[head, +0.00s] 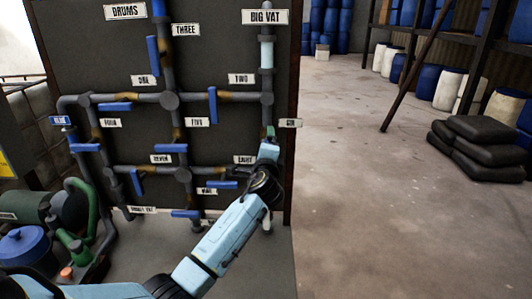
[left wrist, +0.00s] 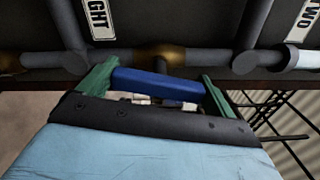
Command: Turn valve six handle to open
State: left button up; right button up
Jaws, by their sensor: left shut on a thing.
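The label reading SIX (head: 290,123) sits at the panel's right edge. My left gripper (head: 270,133) is in front of the right-hand vertical pipe beside that label and hides the valve in the head view. In the left wrist view, the green fingers of my left gripper (left wrist: 157,82) are shut on the blue handle of valve six (left wrist: 158,86), one finger at each end. The handle lies nearly along the pipe, slightly tilted. A brass valve body (left wrist: 163,54) shows behind it, between the labels EIGHT and TWO. My right gripper is in neither view.
The dark panel (head: 75,45) carries grey pipes and several other blue handles, such as valve two's handle (head: 213,104). A green pump (head: 78,212) and a blue-lidded pot (head: 25,246) stand at lower left.

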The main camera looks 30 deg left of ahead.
pick_arm(q)
jog(key=shift+f+n, duration=0.1)
jog(key=shift+n, duration=0.5)
jog(key=shift+b, duration=0.3)
jog(key=o, duration=0.7)
jog(key=v, duration=1.3)
jog(key=shift+s+d, duration=0.15)
